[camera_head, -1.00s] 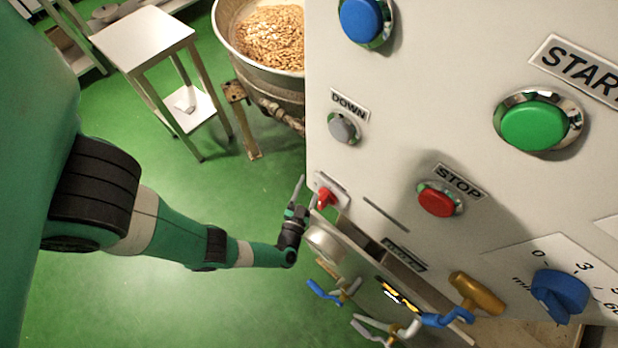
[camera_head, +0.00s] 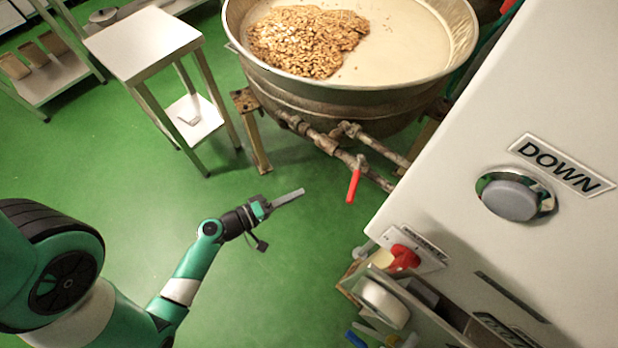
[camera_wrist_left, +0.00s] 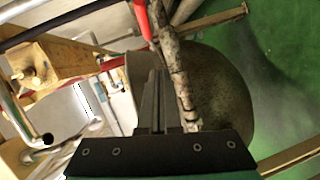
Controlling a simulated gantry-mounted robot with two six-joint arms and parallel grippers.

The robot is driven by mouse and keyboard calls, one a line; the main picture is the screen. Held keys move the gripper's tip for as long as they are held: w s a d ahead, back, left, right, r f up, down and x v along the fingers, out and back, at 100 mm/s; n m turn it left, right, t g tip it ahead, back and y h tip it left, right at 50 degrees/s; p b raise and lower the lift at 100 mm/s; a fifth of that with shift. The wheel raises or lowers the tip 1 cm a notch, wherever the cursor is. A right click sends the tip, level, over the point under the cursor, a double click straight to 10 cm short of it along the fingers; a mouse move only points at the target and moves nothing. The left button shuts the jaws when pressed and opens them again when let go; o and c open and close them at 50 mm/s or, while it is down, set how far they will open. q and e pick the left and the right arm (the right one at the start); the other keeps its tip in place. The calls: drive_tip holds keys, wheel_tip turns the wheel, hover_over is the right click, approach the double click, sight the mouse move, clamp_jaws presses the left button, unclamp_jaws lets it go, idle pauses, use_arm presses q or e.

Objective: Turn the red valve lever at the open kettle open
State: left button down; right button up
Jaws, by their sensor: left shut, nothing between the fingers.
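The open kettle (camera_head: 300,88) stands at the top of the head view, with a pale mass and a heap of nuts in it. Rusty pipes run along its underside, and the red valve lever (camera_head: 353,186) hangs down from them. The lever also shows at the top of the left wrist view (camera_wrist_left: 142,18), beside a pipe. My left gripper (camera_head: 303,191) is shut and empty, left of the lever and apart from it. Its shut fingers show in the left wrist view (camera_wrist_left: 156,72), in line with the kettle's underside (camera_wrist_left: 225,95). My right gripper is not in view.
A pale control cabinet (camera_head: 480,130) with a grey DOWN button (camera_head: 509,199) and a red switch (camera_head: 404,257) fills the right side. A white side table (camera_head: 140,42) stands left of the kettle. Green floor around my left arm is clear.

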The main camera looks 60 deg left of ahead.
use_arm(q)
drive_tip(key=s+r, duration=0.1)
drive_tip(key=h, duration=0.1)
approach(356, 176)
drive_tip(key=shift+w+d+f+b, duration=0.25)
drive_tip(key=shift+w+f, duration=0.25)
drive_tip(key=shift+w, duration=0.35)
drive_tip(key=shift+w+d+f+b, duration=0.2)
drive_tip(key=shift+w+f, duration=0.25)
drive_tip(key=shift+w, duration=0.35)
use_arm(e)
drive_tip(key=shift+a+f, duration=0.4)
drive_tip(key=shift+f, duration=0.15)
use_arm(q)
drive_tip(key=shift+w, duration=0.1)
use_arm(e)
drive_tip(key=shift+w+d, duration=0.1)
